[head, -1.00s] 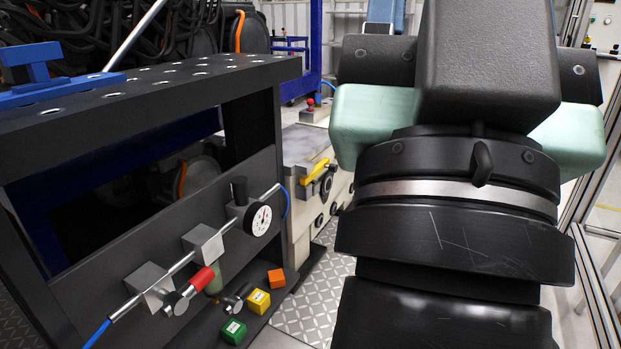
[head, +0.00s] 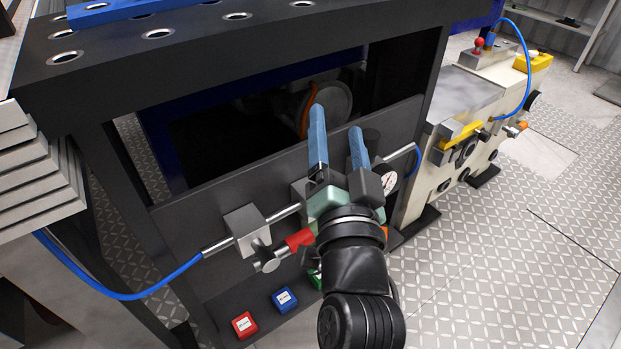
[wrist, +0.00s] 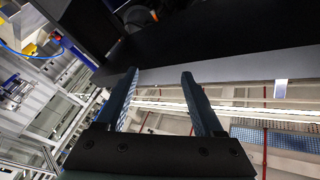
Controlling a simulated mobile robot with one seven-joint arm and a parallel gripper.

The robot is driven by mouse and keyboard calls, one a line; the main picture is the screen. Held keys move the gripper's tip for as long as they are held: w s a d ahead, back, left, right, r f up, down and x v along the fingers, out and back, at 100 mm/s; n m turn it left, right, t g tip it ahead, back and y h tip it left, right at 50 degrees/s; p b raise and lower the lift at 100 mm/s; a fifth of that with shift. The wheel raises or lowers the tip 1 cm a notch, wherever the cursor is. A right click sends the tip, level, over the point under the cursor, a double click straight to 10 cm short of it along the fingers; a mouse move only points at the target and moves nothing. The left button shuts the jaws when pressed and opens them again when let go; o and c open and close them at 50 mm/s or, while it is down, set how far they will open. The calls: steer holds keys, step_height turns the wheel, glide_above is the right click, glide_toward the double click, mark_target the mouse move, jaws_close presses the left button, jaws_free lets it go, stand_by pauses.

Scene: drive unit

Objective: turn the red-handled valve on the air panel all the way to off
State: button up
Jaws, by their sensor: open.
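The air panel (head: 195,225) is a dark upright plate carrying a silver pipe with blocks on it. The red-handled valve (head: 300,239) sits on the pipe's lower side, right of the left block (head: 246,228). Its handle lies roughly along the pipe, with a metal hub at its lower left; my arm covers its right end. My gripper (head: 336,120) is open and empty, its blue fingers pointing up in front of the panel, right of and above the red handle. In the wrist view my gripper (wrist: 159,74) shows its two fingers apart with nothing between; the valve is not seen there.
A pressure gauge (head: 388,184) is right of my fingers. Red (head: 244,325), blue (head: 285,300) and partly hidden green (head: 315,279) cubes sit on the ledge below. A blue hose (head: 130,297) hangs at left. A pale machine (head: 450,150) stands right; floor there is open.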

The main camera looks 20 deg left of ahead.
step_height(320, 180, down, 16)
steer(key=s+a+m+g, duration=0.2)
steer(key=s+m+g, duration=0.1)
steer(key=m+g, duration=0.1)
steer(key=m+g+p, duration=0.1)
steer(key=m+g, duration=0.1)
steer(key=m, duration=0.1)
glide_toward(283, 250)
steer(key=w+d+f, duration=0.2)
steer(key=w, duration=0.1)
steer(key=r+b+x, duration=0.1)
steer(key=b+x, duration=0.1)
steer(key=x, duration=1.1)
steer(key=shift+a+y, duration=0.25)
steer(key=shift+y, duration=0.15)
jaws_close()
